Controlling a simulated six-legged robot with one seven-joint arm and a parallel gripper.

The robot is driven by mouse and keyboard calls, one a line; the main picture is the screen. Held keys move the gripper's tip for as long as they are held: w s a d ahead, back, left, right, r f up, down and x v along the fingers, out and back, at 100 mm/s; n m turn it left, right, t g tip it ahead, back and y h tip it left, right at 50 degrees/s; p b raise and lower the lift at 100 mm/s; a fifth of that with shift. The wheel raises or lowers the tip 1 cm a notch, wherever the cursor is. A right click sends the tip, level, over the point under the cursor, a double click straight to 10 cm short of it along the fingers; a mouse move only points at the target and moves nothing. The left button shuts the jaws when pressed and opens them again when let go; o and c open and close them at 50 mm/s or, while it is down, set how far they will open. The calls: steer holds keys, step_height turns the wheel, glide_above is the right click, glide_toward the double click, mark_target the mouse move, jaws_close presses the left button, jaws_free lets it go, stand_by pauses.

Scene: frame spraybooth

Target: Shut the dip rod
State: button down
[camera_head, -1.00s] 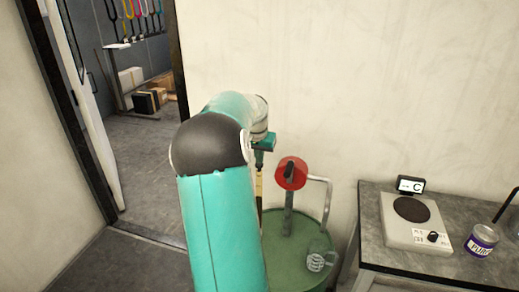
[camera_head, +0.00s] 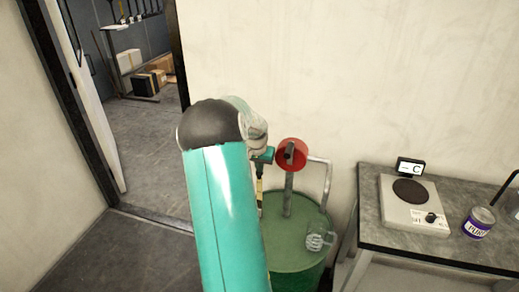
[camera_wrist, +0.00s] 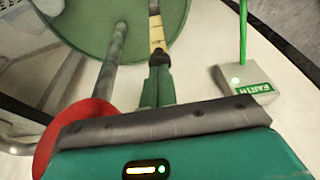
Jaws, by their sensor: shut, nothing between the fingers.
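The dip rod (camera_head: 259,190) shows as a thin pale yellow upright piece at the left side of the green drum (camera_head: 283,258). In the wrist view the rod (camera_wrist: 157,30) lies straight beyond my fingertips, at the edge of the drum top (camera_wrist: 80,25). My gripper (camera_wrist: 158,65) is shut with nothing between its fingers; its tips are at the near end of the rod, and I cannot tell whether they touch it. In the head view my gripper (camera_head: 262,157) is above the rod, partly hidden by my arm.
A pump with a red round head (camera_head: 291,153) and grey pipe stands on the drum, close right of my gripper. A clear mug (camera_head: 320,238) is at the drum's front right. A bench (camera_head: 380,234) with a hotplate (camera_head: 412,206) stands right. An EARTH box (camera_wrist: 243,82) shows in the wrist view.

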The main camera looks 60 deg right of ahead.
mark_target(258, 177)
step_height(258, 177, down, 17)
steer(key=shift+r, duration=0.15)
steer(key=shift+a+f, duration=0.1)
steer(key=shift+f, duration=0.25)
steer(key=shift+f, duration=0.1)
steer(key=shift+r, duration=0.25)
steer(key=v, duration=0.4)
steer(key=d+v, duration=0.1)
steer(key=v, duration=0.9)
steer(key=shift+d+r, duration=0.15)
steer(key=shift+d, duration=0.1)
